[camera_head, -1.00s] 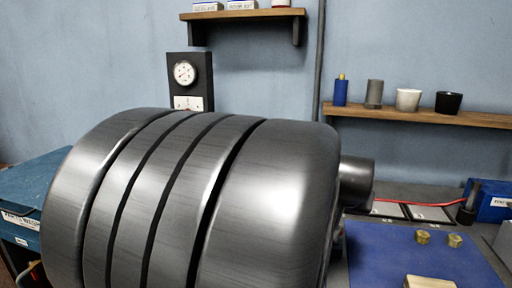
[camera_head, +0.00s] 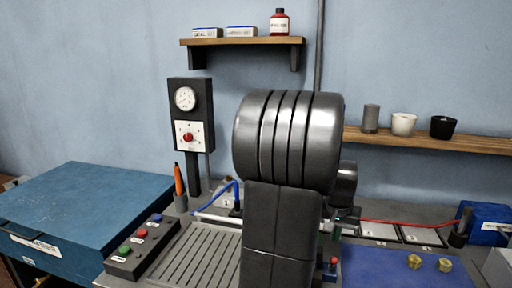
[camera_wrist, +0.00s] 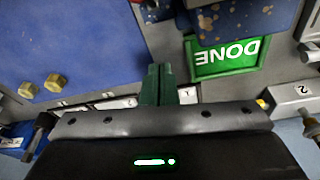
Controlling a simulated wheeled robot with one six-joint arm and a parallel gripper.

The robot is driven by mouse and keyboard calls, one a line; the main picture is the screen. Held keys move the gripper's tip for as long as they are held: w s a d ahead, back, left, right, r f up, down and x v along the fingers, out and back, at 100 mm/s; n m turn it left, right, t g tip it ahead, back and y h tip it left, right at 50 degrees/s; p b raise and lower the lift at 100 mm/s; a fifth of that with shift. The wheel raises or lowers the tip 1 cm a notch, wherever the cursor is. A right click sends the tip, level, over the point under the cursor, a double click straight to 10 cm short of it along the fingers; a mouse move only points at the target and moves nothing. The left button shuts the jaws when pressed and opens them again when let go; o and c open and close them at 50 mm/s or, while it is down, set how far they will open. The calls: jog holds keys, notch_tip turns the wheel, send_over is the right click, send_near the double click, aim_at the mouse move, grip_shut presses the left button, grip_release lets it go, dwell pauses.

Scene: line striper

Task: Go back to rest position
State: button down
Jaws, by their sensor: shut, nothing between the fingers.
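My arm, with its ribbed dark grey link, stands in the middle of the head view and hides the bench behind it. My gripper (camera_wrist: 158,85) shows in the wrist view as two dark green fingers pressed together, with nothing between them. The fingertips are hidden in the head view.
A blue mat (camera_head: 385,268) with two brass nuts lies at right. A button box (camera_head: 140,248), ribbed plate (camera_head: 196,255) and blue case (camera_head: 85,205) are at left. A gauge post (camera_head: 190,115) and shelves (camera_head: 440,139) stand behind.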

jog(key=w+f+g, duration=0.1)
jog(key=w+d+p, duration=0.1)
jog(key=w, duration=0.1)
jog(key=w+d+f+g+p, duration=0.1)
jog(key=w, duration=0.1)
jog(key=shift+f+g+y, duration=0.3)
notch_tip(320, 180, up, 8)
jog(key=shift+w+a, duration=0.15)
jog(key=shift+w, duration=0.1)
jog(key=shift+f, duration=0.15)
